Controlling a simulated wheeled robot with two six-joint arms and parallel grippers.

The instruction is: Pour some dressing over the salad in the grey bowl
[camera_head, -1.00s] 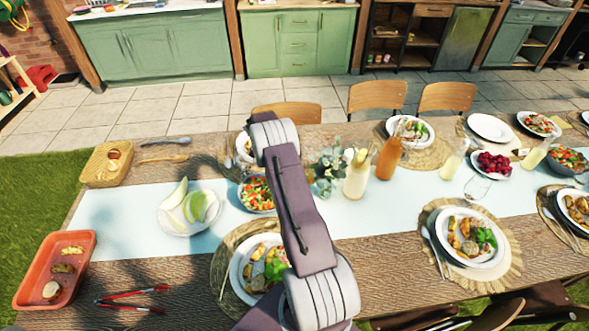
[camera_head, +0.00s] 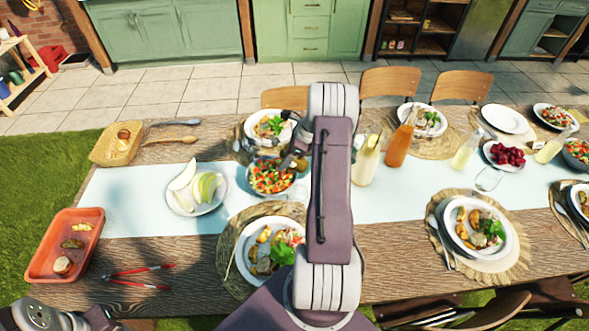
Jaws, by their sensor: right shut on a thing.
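A bowl of chopped salad (camera_head: 270,177) stands on the pale runner left of my right arm; its rim looks greyish. My right gripper (camera_head: 292,160) is at the bowl's right edge, partly hidden behind my arm. It is shut on a small brownish thing (camera_head: 302,164), mostly covered, so I cannot tell if it is the dressing. No stream of liquid shows. A second salad bowl (camera_head: 576,151) is at the far right edge. Part of my left arm or gripper shows dark at the bottom left corner; its fingers cannot be made out.
A plate of melon slices (camera_head: 197,189) is left of the bowl. A full dinner plate (camera_head: 272,252) is in front of it, another plate (camera_head: 267,128) behind. A pale bottle (camera_head: 366,162) and an orange bottle (camera_head: 399,142) stand right of my arm. Red tongs (camera_head: 138,270) lie at front left.

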